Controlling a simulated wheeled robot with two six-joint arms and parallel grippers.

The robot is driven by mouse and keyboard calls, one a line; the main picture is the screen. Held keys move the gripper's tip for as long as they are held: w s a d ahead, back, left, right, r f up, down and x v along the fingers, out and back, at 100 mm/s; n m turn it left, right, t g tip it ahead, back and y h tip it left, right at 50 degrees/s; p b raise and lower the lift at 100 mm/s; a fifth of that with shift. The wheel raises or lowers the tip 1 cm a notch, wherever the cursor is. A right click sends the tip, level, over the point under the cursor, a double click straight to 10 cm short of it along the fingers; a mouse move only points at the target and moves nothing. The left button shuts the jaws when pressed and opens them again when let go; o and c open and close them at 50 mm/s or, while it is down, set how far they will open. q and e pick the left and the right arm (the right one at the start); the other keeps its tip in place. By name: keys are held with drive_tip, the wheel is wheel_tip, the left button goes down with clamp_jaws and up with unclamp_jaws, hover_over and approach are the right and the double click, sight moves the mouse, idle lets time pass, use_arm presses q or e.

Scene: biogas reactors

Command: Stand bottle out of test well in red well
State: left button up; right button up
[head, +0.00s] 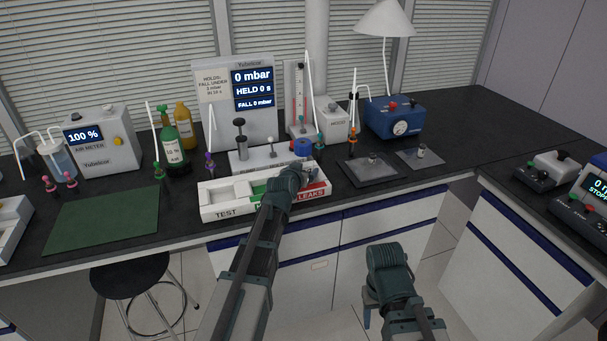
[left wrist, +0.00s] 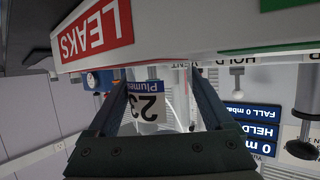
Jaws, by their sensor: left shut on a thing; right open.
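The white tray (head: 237,211) on the bench has a TEST well at its left, a green well (head: 257,188) in the middle and a red LEAKS well (head: 322,187) at its right. My left gripper (head: 308,172) is over the tray's right end. In the left wrist view it is shut on a bottle (left wrist: 148,104) with a label reading 23. This view is upside down; the red LEAKS label (left wrist: 92,34) lies close by. The tray wall hides whether the bottle's base is inside the red well. My right gripper (head: 384,308) is open and empty, low before the drawers.
The pressure station (head: 236,100) reading 0 mbar stands behind the tray. A green bottle (head: 172,140) and small stoppered items stand left of it. A blue gauge box (head: 394,118) is at the back right. The green mat (head: 103,220) is clear.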

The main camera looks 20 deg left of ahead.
use_arm(q)
drive_tip(key=shift+f, duration=0.1)
drive_tip(key=o, duration=1.3)
drive_tip(key=shift+o, duration=0.2)
drive_tip(key=shift+s+r, duration=0.3)
drive_tip(key=p+v, duration=0.4)
drive_tip(key=v, duration=0.7)
drive_tip(key=shift+s+p, duration=0.2)
drive_tip(key=shift+p, duration=0.1)
